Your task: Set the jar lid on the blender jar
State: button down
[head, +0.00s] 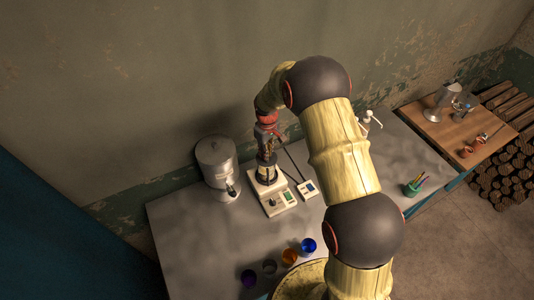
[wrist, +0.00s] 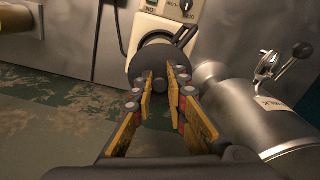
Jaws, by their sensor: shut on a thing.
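My gripper (wrist: 160,84) is shut on the knob of the dark round jar lid (wrist: 146,58) in the wrist view. In the head view my gripper (head: 267,146) points down over the blender. The blender jar (head: 266,174) stands upright on a white base (head: 270,204) with buttons. The base also shows behind the lid in the wrist view (wrist: 150,22). The lid covers most of the jar there, and a black handle (wrist: 186,36) sticks out beside it. I cannot tell whether the lid touches the jar rim.
A metal milk canister (head: 216,164) with a tap stands close left of the blender; it is also in the wrist view (wrist: 240,105). A small white device (head: 307,189) lies right of the base. Several coloured cups (head: 289,257) stand at the front. The grey counter (head: 185,245) is clear at front left.

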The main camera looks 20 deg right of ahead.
dwell(0.3)
jog(key=c, duration=1.7)
grip_release()
jog(key=o, duration=0.3)
jog(key=shift+o, duration=0.9)
jog(key=shift+r+p, duration=1.05)
jog(key=shift+r, duration=1.95)
